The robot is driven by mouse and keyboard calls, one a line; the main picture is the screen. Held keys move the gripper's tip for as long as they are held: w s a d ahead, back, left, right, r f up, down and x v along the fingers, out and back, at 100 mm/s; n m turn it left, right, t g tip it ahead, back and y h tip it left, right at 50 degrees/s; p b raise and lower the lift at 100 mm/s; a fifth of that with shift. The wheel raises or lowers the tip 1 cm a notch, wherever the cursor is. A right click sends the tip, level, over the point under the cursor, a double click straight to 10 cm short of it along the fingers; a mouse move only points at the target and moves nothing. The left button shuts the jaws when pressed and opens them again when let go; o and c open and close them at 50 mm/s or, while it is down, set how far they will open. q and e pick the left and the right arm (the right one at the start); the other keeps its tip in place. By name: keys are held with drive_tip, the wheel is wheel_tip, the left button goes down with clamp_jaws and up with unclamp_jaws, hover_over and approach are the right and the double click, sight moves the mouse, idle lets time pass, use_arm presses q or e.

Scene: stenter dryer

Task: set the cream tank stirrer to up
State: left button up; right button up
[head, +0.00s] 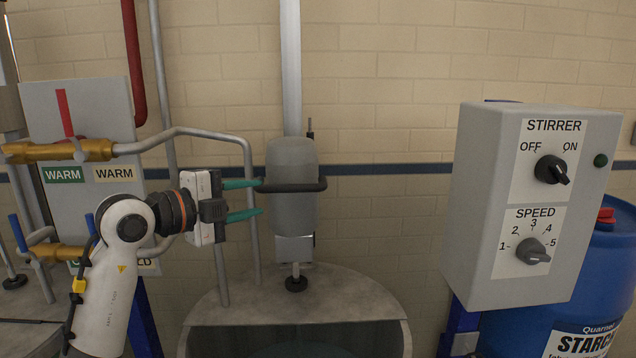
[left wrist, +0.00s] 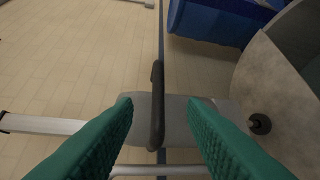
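The stirrer (head: 292,213) is a grey motor housing on a vertical pale pole (head: 291,70), above a grey tank (head: 300,303). A dark handle bar (head: 311,187) crosses the front of the housing. My left gripper (head: 260,197) is open, with teal fingers reaching toward the housing from the left. Its upper fingertip is close to the handle's left end. In the left wrist view the handle (left wrist: 157,110) lies between the parted fingers (left wrist: 160,103); I cannot tell whether either finger touches it. No tank label shows. My right gripper is out of view.
A grey control box (head: 480,190) with a stirrer knob (head: 552,170) and a speed knob (head: 532,251) stands at the right. A blue drum (head: 600,270) is behind it. Pipes with brass valves (head: 85,150) and a grey panel (head: 100,105) are at the left.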

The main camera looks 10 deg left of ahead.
sight(285, 190)
use_arm(q)
drive_tip(key=w+p, duration=0.1)
drive_tip(key=w+d+p, duration=0.1)
drive_tip(key=w, duration=0.1)
drive_tip(key=shift+w+d+r, duration=0.1)
drive_tip(key=shift+w+r, duration=0.05)
drive_tip(key=shift+w, duration=0.05)
drive_tip(key=p+x, duration=0.1)
drive_tip(key=x, duration=0.3)
drive_tip(key=shift+w, duration=0.1)
drive_tip(key=x, duration=0.2)
drive_tip(key=shift+w+f, duration=0.25)
drive_tip(key=shift+f, duration=0.05)
drive_tip(key=shift+w+d+f, duration=0.1)
drive_tip(key=shift+w+d, duration=0.05)
clamp_jaws()
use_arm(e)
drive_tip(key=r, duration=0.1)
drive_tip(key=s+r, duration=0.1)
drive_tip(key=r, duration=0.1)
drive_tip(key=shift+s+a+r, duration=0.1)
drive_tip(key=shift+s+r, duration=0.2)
